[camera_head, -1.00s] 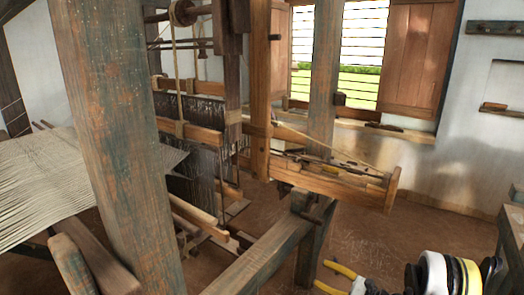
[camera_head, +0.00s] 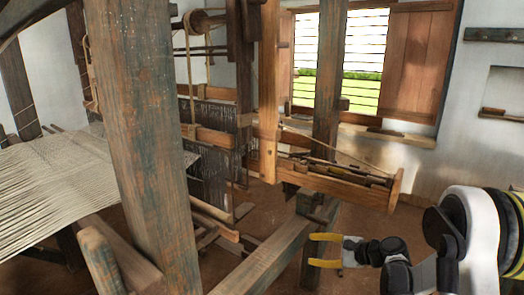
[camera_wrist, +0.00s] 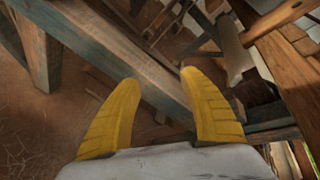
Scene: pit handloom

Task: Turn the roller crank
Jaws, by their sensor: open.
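My gripper (camera_head: 312,250) has yellow fingers and is open and empty. In the head view it is right of the loom's low beam (camera_head: 262,258), pointing left. In the wrist view the open fingers (camera_wrist: 160,77) are in front of the weathered beam (camera_wrist: 110,50), with nothing between them. A pale cylinder (camera_wrist: 234,52) shows beyond the right finger.
A thick upright post (camera_head: 145,150) stands at the left front, with pale warp threads (camera_head: 50,180) behind it. A wooden trough (camera_head: 340,185) juts out above my gripper. The earth floor at the right is mostly open. A shuttered window (camera_head: 405,60) is behind.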

